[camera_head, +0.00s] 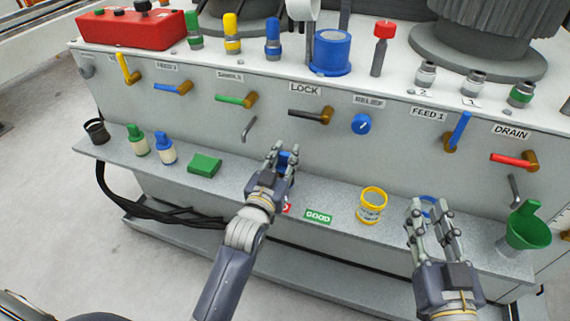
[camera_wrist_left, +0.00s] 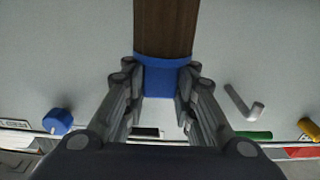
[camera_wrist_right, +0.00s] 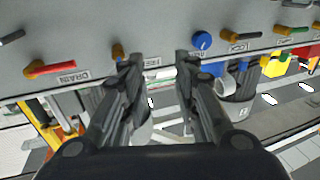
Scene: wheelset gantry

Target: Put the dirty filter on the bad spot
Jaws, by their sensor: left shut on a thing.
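My left gripper (camera_head: 282,158) is shut on a filter with a blue end (camera_head: 288,158). In the left wrist view the filter's blue end (camera_wrist_left: 165,78) is between the fingers and its brown, dirty-looking body (camera_wrist_left: 166,28) extends beyond them. A red label (camera_head: 287,208), likely the bad spot, shows on the shelf just below this gripper, mostly hidden by my left arm. A green GOOD label (camera_head: 318,216) is right of it. My right gripper (camera_head: 432,215) is open and empty, in front of a blue-rimmed item (camera_head: 428,203) on the shelf, partly hidden by its fingers.
The grey shelf (camera_head: 335,190) also holds a yellow-ringed filter (camera_head: 371,206), a green funnel (camera_head: 525,230), a green block (camera_head: 204,165), two small bottles and a dark cup (camera_head: 97,131). Colored valve handles and a blue knob (camera_head: 361,124) stick out from the panel above.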

